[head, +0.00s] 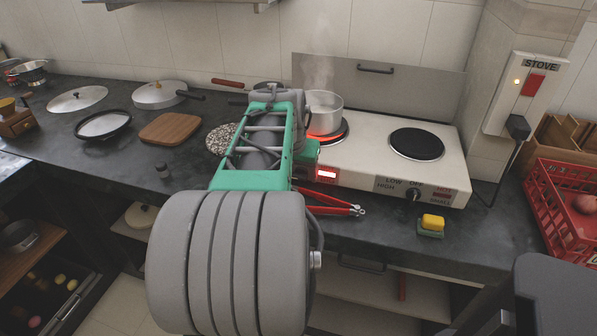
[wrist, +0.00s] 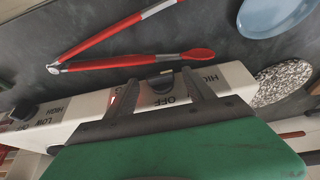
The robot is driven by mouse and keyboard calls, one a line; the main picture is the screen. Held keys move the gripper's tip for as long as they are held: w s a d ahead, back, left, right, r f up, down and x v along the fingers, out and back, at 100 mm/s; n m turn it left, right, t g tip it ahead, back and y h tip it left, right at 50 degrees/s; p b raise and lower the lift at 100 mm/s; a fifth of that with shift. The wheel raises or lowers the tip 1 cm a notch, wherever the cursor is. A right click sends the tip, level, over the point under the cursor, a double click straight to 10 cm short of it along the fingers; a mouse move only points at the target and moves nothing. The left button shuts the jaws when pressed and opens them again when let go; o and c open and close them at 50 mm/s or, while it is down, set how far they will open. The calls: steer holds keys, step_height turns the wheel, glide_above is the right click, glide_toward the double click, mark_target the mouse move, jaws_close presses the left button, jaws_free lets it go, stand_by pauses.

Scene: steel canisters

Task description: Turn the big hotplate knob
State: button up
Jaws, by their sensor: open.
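The hotplate (head: 372,165) is a pale two-burner unit on the dark counter. Its left burner glows red under a steaming pot (head: 323,110); the right burner (head: 417,144) is dark. A dark knob (wrist: 161,84) on the front panel, beside the word OFF, shows in the wrist view. My gripper (wrist: 160,79) is open, with one finger on each side of this knob; I cannot tell whether they touch it. In the head view my arm hides this knob and the gripper. The other knob (head: 413,194) is on the panel's right part, and also in the wrist view (wrist: 23,111).
Red-handled tongs (head: 330,203) lie in front of the panel. A yellow-and-green sponge (head: 431,225) sits right of them. A speckled round board (head: 221,138) lies left of the hotplate. A red crate (head: 558,203) and the wall switch box (head: 527,92) are at right.

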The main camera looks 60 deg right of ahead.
steer(key=shift+c, duration=0.3)
jaws_close()
steer(key=shift+s+f+b, duration=0.1)
steer(key=shift+b, duration=0.3)
steer(key=shift+s+t+b, duration=0.2)
steer(key=shift+t+b, duration=0.1)
steer(key=shift+t, duration=0.4)
steer(key=shift+s+r+m+t+y+p, duration=0.25)
steer(key=shift+m+t+p, duration=0.2)
steer(key=shift+t, duration=0.25)
steer(key=t+p, duration=0.2)
steer(key=p, duration=0.1)
steer(key=shift+s+d+f+m+t, duration=0.1)
steer(key=shift+s+m+t, duration=0.1)
steer(key=shift+m+t, duration=0.1)
steer(key=shift+s+f+t+y+p, duration=0.1)
steer(key=shift+f+t+y+p, duration=0.15)
steer(key=shift+t+p, duration=0.6)
